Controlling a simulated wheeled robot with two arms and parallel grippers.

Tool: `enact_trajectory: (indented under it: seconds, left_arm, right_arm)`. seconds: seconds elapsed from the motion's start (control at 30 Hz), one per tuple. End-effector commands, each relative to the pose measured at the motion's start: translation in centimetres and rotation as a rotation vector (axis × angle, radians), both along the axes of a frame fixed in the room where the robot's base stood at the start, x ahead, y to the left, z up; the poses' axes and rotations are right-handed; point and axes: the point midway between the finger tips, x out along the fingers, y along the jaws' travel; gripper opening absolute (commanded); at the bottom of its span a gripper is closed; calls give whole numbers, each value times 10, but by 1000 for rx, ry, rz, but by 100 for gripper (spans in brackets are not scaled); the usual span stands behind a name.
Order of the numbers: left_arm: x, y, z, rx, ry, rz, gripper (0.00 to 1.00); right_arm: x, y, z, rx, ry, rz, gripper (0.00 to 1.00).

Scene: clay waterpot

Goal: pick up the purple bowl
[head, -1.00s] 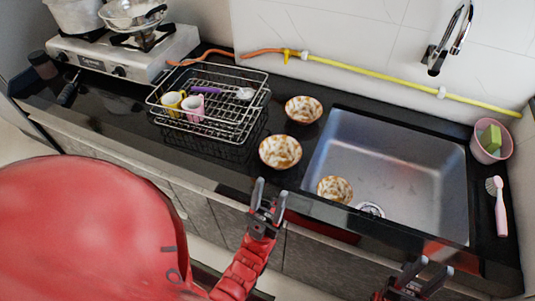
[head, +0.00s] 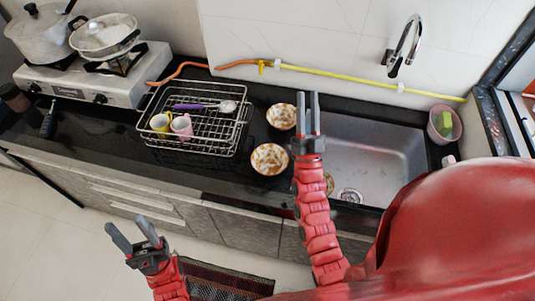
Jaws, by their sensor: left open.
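No purple bowl shows; the bowls in view are white with orange-brown patterns. One bowl (head: 279,117) stands on the counter at the back, left of the sink. A second bowl (head: 269,159) stands in front of it. A third bowl (head: 329,184) in the sink is mostly hidden behind my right arm. My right gripper (head: 308,96) points up in the picture, over the sink's left edge, beside the back bowl. Its fingers look close together, and the gap is hard to judge. My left gripper (head: 127,229) is open and empty, in front of the cabinets, away from the bowls.
A wire dish rack (head: 243,122) holds a yellow cup (head: 160,123), a pink cup (head: 181,126) and a purple-handled utensil (head: 189,107). A gas stove (head: 75,88) with pots is at left. The sink (head: 375,150) has a faucet (head: 402,45) behind it. A pink container (head: 444,126) stands at right.

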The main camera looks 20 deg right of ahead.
Motion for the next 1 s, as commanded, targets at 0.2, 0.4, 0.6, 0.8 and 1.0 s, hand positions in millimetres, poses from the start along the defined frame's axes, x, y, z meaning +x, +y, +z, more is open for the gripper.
enact_trajectory:
  seconds: [0.2,0.4,0.6,0.8,1.0]
  left_arm:
    - [0,0,0,0,0,0,50]
    - [0,0,0,0,0,0,50]
    - [0,0,0,0,0,0,50]
    - [0,0,0,0,0,0,50]
    - [0,0,0,0,0,0,50]
  right_arm:
    - [79,-53,2,300,248,228,38]
    - [128,-45,-11,593,585,523,38]
    - [115,2,-47,798,1053,702,38]
    - [40,27,-104,913,1566,615,38]
    - [-30,16,-139,959,1869,413,38]
